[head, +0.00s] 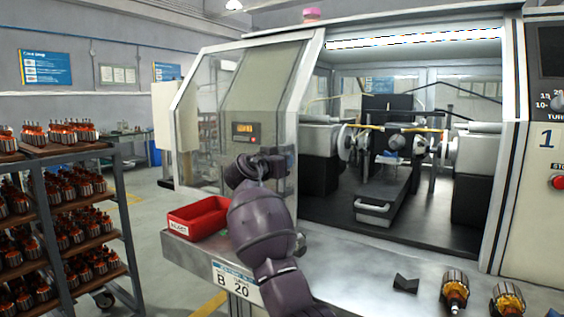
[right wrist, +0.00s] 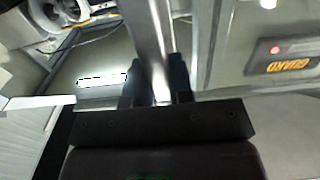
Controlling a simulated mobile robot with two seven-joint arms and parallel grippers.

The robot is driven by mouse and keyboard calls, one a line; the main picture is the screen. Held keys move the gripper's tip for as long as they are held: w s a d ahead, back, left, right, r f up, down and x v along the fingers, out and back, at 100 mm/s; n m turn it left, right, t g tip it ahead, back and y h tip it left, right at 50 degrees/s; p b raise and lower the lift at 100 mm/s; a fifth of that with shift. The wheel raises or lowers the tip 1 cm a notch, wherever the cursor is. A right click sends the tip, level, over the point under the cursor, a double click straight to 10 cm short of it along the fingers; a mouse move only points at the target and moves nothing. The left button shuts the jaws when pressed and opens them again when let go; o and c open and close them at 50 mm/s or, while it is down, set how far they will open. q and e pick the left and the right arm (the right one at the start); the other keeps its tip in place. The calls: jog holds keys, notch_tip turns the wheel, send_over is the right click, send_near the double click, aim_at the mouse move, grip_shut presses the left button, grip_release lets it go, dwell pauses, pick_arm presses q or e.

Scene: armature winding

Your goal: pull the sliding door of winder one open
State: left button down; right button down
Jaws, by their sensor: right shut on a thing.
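The sliding door (head: 268,92) of winder one is a clear panel in a pale metal frame. It stands at the left of the machine front, and the wide opening to its right shows the inside. My right gripper (head: 285,165) is at the lower part of the door, seen from behind in the head view, where its fingers are hard to make out. In the right wrist view my right gripper (right wrist: 157,88) has its two dark fingers closed around an upright metal bar (right wrist: 150,35), which looks like the door's handle. My left gripper is not in view.
A red reject bin (head: 198,218) sits left of my right arm on the machine's front ledge. Armatures (head: 455,290) and a dark block (head: 406,284) lie at the right of the ledge. A shelf rack (head: 70,160) of armatures stands at left. A guard panel (head: 246,132) shows through the door.

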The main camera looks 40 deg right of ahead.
jog(key=c, duration=1)
grip_release()
jog(key=shift+a, duration=0.1)
jog(key=v, duration=1)
jog(key=shift+s+a, duration=0.2)
jog(key=shift+a, duration=0.05)
jog(key=shift+s+f, duration=0.1)
